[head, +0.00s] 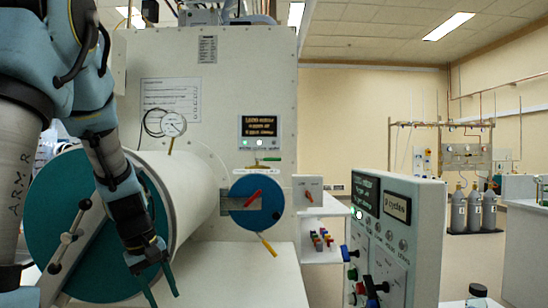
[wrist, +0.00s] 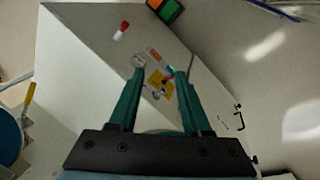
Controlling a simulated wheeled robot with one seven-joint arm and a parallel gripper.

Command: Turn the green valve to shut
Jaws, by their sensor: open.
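A slim green handle (head: 265,159) sits level on the cream panel, below a small dark display. I cannot tell for sure which is the valve. My gripper (head: 161,287) is open and empty, low at the left in front of the teal drum door, apart from both. In the wrist view my gripper (wrist: 160,72) has its fingers spread. A small green part (wrist: 171,71) shows beyond them, beside a yellow plate; its shape is too small to tell.
A blue disc (head: 257,203) with a red lever is on the panel, with a yellow handle (head: 266,245) below. The control box (head: 413,235) carries several coloured knobs. The white surface (head: 245,285) ahead is clear. A dark-capped bottle (head: 478,292) stands at lower right.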

